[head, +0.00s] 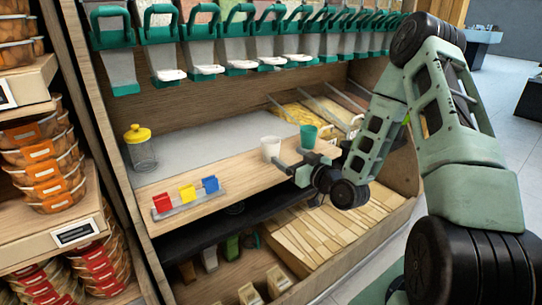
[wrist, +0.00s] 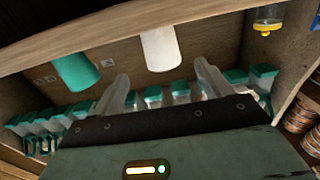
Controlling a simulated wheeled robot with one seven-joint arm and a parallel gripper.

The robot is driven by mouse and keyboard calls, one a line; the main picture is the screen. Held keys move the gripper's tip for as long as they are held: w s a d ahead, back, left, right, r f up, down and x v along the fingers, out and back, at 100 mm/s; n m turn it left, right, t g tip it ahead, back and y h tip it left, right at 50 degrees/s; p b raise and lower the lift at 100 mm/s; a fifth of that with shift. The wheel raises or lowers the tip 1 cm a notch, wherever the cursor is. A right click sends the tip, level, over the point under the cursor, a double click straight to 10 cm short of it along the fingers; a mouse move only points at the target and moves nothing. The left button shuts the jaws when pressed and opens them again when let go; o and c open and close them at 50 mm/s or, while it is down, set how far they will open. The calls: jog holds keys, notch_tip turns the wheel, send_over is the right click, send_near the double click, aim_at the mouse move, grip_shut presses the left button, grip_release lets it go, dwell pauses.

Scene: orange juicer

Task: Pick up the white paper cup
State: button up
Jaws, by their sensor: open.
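The white paper cup (head: 270,148) stands upright on the wooden counter ledge in the head view. My gripper (head: 287,168) is just to its right and slightly lower in that picture. In the wrist view, which looks upside down, the white cup (wrist: 160,48) is centred, in line with the gap between my fingertips (wrist: 160,72). The fingers are apart with nothing held. Whether the cup lies slightly between the fingertips or just beyond them, I cannot tell. A green cup (head: 308,137) stands right of the white cup, and it also shows in the wrist view (wrist: 74,72).
A yellow-lidded jar (head: 140,148) and a holder with red, yellow and blue blocks (head: 188,196) stand on the ledge's left part. Green-handled dispensers (head: 235,45) line the shelf above. Wooden utensils (head: 325,225) lie below. The ledge between blocks and white cup is clear.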

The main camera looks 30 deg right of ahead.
aim_at(277, 149)
jog(key=w, duration=0.6)
jog(key=w+a, duration=0.1)
jog(key=w, duration=0.2)
jog(key=shift+w+r, duration=0.1)
jog(key=shift+w, duration=0.05)
jog(key=c, duration=1)
